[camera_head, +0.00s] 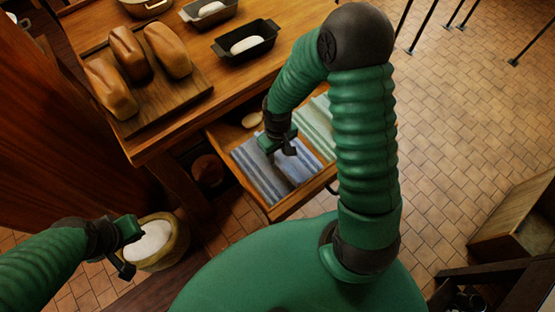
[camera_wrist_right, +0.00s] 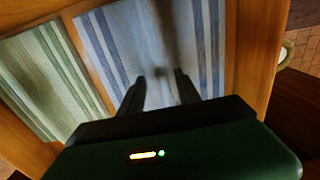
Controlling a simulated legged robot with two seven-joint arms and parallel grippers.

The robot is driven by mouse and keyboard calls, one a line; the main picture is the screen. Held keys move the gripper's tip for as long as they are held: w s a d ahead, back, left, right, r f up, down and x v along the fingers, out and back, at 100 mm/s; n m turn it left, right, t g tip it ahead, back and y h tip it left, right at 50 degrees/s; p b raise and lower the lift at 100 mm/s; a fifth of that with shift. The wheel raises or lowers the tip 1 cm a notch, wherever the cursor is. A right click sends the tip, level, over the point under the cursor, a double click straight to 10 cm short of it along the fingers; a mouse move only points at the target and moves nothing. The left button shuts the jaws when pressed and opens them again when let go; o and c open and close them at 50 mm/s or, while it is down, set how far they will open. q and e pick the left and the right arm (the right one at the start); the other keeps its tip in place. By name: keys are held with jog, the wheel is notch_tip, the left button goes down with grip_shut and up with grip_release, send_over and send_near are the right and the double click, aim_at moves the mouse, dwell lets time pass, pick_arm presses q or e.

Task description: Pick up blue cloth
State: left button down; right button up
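The blue cloth (camera_head: 252,168) is striped blue and whitish and lies flat in the open drawer (camera_head: 290,208). It also fills the middle of the right wrist view (camera_wrist_right: 112,42). My right gripper (camera_head: 281,153) points down over the blue cloth, with its two fingers apart and nothing between them. In the right wrist view the fingertips (camera_wrist_right: 162,76) stand over the cloth; whether they touch it I cannot tell. The gripper hides part of the cloth. My left gripper (camera_head: 134,247) is open and empty at the lower left.
A green striped cloth (camera_head: 314,122) lies beside the blue one. A small pale oval item (camera_head: 251,120) is at the drawer's back. The table (camera_head: 190,107) above holds bread loaves (camera_head: 130,52) and dark pans (camera_head: 245,44). A sack of white stuff (camera_head: 178,240) stands by my left gripper.

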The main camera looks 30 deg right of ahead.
jog(key=shift+a+f, duration=0.15)
jog(key=shift+f, duration=0.35)
jog(key=shift+w+a, duration=0.15)
jog(key=shift+a, duration=0.05)
jog(key=c, duration=0.4)
pick_arm(q)
jog(key=shift+a+f, duration=0.2)
pick_arm(e)
jog(key=shift+d, duration=0.15)
grip_shut()
pick_arm(q)
jog(key=shift+w, duration=0.1)
